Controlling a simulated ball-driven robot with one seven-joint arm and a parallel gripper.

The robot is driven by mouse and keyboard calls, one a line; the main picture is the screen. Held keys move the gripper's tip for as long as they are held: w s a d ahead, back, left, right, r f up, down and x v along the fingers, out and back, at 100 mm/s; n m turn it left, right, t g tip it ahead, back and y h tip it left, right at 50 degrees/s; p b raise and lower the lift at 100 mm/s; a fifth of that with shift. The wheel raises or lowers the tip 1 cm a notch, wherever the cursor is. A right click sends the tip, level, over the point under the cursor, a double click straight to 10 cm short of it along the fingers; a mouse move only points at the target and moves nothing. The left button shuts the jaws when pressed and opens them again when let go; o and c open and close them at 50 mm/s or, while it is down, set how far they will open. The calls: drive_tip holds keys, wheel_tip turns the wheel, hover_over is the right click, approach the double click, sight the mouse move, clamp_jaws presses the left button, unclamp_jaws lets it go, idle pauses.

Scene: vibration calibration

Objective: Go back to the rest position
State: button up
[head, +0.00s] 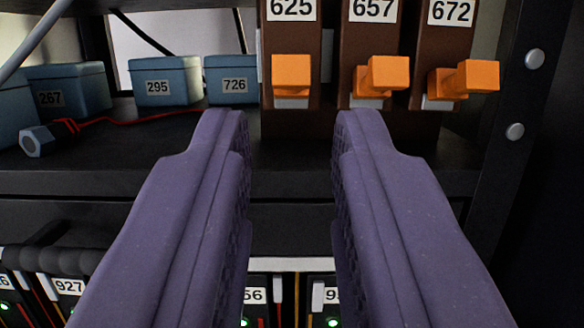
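My gripper (288,130) is in the lower middle of the head view. Its two purple fingers stand apart with nothing between them, so it is open and empty. Behind the fingertips are brown units labelled 625 (291,45), 657 (372,30) and 672 (446,40), each with an orange lever or knob. The fingertips show just below the level of the orange parts on 625 (292,74) and 657 (384,76). I cannot tell how far the fingertips are from them.
Blue boxes labelled 267 (75,88), 295 (165,80) and 726 (232,82) stand on the dark shelf (110,150). A hex-ended sensor (45,138) with a red cable lies at left. A bolted black post (515,100) stands at right. Lower modules show green lights.

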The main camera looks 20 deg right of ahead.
drive_tip(key=shift+s+a+f, duration=0.1)
drive_tip(key=shift+s+f, duration=0.05)
drive_tip(key=shift+s, duration=0.15)
drive_tip(key=w+a+n+g+y+b, duration=0.1)
drive_tip(key=w+a+g+y+b, duration=0.15)
drive_tip(key=a+b, duration=0.6)
drive_tip(key=s+a+n+g+y+b, duration=0.2)
drive_tip(key=s+a+b, duration=0.4)
drive_tip(key=s+b, duration=0.4)
drive_tip(key=shift+s+a+r+y+b, duration=0.2)
drive_tip(key=shift+s+r+y+b, duration=0.2)
drive_tip(key=shift+y+b, duration=0.35)
drive_tip(key=shift+w+g, duration=0.1)
drive_tip(key=shift+g, duration=0.15)
